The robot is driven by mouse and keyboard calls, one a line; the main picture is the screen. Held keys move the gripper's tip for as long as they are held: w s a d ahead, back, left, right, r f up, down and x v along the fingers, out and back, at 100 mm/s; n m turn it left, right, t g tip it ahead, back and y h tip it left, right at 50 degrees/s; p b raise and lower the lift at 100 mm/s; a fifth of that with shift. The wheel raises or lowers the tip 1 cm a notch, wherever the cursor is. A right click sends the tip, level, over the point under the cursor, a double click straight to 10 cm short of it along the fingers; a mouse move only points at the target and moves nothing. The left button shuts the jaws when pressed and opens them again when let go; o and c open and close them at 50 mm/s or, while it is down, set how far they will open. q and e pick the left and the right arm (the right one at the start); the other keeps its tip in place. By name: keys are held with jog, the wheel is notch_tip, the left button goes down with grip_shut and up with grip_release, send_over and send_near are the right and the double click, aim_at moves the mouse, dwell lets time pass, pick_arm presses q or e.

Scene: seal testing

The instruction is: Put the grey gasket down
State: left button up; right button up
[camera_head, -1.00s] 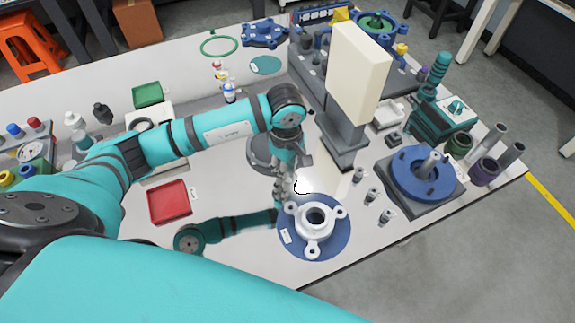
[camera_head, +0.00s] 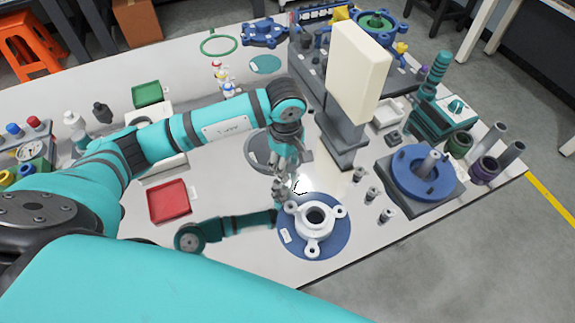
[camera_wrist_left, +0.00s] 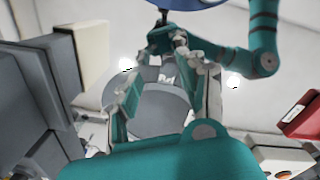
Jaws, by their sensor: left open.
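My left gripper (camera_head: 283,180) hangs pointing down in the middle of the table. In the left wrist view its two fingers (camera_wrist_left: 157,85) are apart with nothing gripped between them. A flat grey round piece (camera_head: 258,153) lies on the table just behind it; it also shows in the left wrist view (camera_wrist_left: 160,112), below the spread fingers. It has a lighter outer band; I cannot tell whether this is the grey gasket or a disc under it. A second teal arm shows low in front, its hand (camera_wrist_left: 167,40) close to my left fingertips; its jaws are unclear.
A white three-lobed housing (camera_head: 316,218) sits on a blue round mat (camera_head: 337,243) in front. A tall cream block (camera_head: 357,75) on a grey stand is close on the right. A red tray (camera_head: 169,201) lies left. Small metal parts (camera_head: 372,195) stand at the right.

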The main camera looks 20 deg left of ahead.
pick_arm(q)
notch_tip(320, 180, up, 11)
jog(key=shift+s+b, duration=0.2)
jog(key=shift+b, duration=0.25)
jog(key=shift+a+f, duration=0.15)
jog(key=shift+a, duration=0.05)
